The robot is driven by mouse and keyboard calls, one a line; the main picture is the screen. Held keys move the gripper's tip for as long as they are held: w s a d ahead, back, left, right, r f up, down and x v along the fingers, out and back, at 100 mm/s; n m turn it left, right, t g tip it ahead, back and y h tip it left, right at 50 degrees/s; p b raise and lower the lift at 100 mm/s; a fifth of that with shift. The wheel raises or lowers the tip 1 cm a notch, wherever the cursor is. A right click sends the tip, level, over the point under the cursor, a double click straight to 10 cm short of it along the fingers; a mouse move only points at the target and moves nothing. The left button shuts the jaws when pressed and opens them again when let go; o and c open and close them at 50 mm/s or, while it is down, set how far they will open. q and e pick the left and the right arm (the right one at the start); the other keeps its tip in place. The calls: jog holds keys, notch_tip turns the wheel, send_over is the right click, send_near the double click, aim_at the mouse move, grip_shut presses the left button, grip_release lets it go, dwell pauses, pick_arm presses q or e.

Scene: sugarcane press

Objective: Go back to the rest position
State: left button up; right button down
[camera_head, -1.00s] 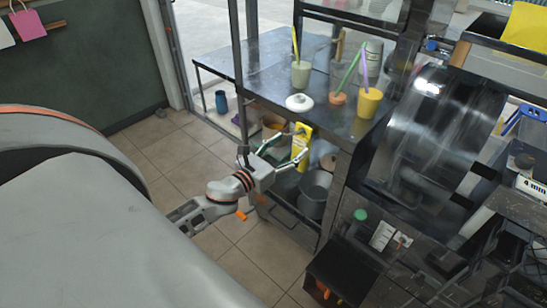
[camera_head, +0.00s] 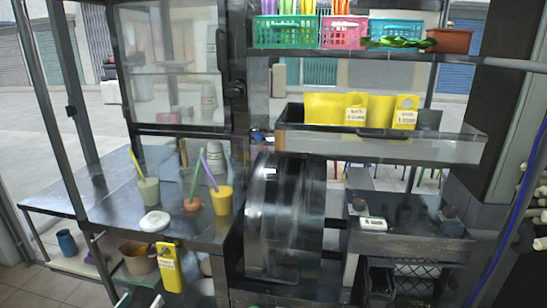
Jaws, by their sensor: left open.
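Only the fingertips of my left gripper (camera_head: 141,299) show, at the bottom edge of the head view. They are apart with nothing seen between them. They are just below and left of a yellow tag (camera_head: 170,267), which hangs at the front of the metal counter (camera_head: 110,212). The rest of my left arm is out of frame. My right gripper is not in view.
On the counter stand cups with straws, including a yellow cup (camera_head: 222,200), and a white lid (camera_head: 154,222). The press drum (camera_head: 284,220) is in the middle. A shelf (camera_head: 400,146) holds yellow containers; coloured baskets (camera_head: 285,32) sit above.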

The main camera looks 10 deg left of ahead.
pick_arm(q)
jog(key=s+d+f+n+g, duration=0.2)
jog(key=s+d+f+n, duration=0.2)
jog(key=n, duration=0.6)
jog(key=s+d+f+n+g+h, duration=0.1)
jog(key=s+d+f+n+g, duration=0.1)
jog(key=s+d+f+n, duration=0.3)
jog(key=s+d+f+n+g, duration=0.2)
jog(key=s+d+f+n, duration=0.2)
jog(key=d+f+n, duration=0.4)
notch_tip(320, 180, down, 4)
jog(key=n, duration=0.7)
jog(key=shift+s+d+r+g+h, duration=0.15)
jog(key=shift+s+r+g+h, duration=0.15)
jog(key=shift+s+g, duration=0.1)
jog(key=shift+w, duration=0.1)
